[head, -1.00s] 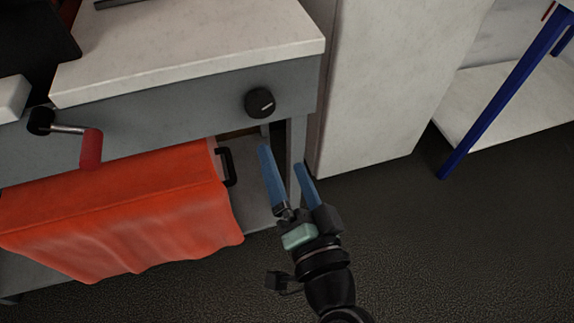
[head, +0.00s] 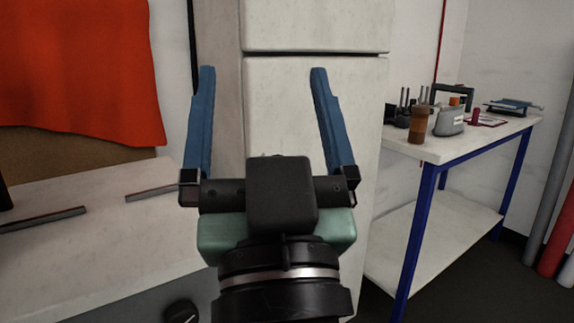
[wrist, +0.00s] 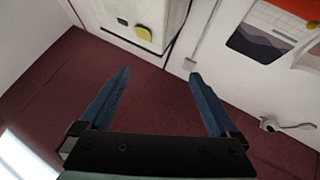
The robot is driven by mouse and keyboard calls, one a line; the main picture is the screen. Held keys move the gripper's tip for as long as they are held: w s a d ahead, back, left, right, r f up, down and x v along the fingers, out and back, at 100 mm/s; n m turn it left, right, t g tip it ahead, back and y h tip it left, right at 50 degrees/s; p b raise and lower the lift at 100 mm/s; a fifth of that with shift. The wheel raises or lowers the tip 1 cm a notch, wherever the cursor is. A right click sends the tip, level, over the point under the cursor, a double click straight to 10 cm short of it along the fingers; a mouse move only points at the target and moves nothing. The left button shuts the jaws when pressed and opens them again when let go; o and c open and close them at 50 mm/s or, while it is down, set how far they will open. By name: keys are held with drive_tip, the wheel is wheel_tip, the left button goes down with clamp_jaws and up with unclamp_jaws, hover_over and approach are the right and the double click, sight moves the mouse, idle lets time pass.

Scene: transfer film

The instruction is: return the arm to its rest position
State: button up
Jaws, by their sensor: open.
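My gripper (head: 262,75) stands upright in the middle of the head view, close to the camera. Its two blue fingers are spread wide, with nothing between them. In the wrist view the same open fingers (wrist: 158,75) frame a dark red surface and white panels, and touch nothing. The dark wrist and green part of my gripper show below the fingers in the head view.
A tall pale cabinet (head: 310,110) stands behind my gripper. A pale worktop (head: 95,240) with metal bars lies at left, below a red cloth (head: 75,70). A blue-legged table (head: 465,143) at right bears several tools. Dark floor shows at lower right.

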drive_tip(key=s+d+r+t+h+p, duration=0.1)
drive_tip(key=s+r+p, duration=0.1)
drive_tip(key=r+p, duration=1.3)
drive_tip(key=s+r+m+t+h+p, duration=0.1)
drive_tip(key=s+r+h+p, duration=0.1)
drive_tip(key=r+p, duration=1.3)
wheel_tip(320, 180, up, 6)
drive_tip(key=shift+d+r, duration=0.2)
drive_tip(key=shift+d, duration=0.15)
drive_tip(key=shift+c, duration=0.3)
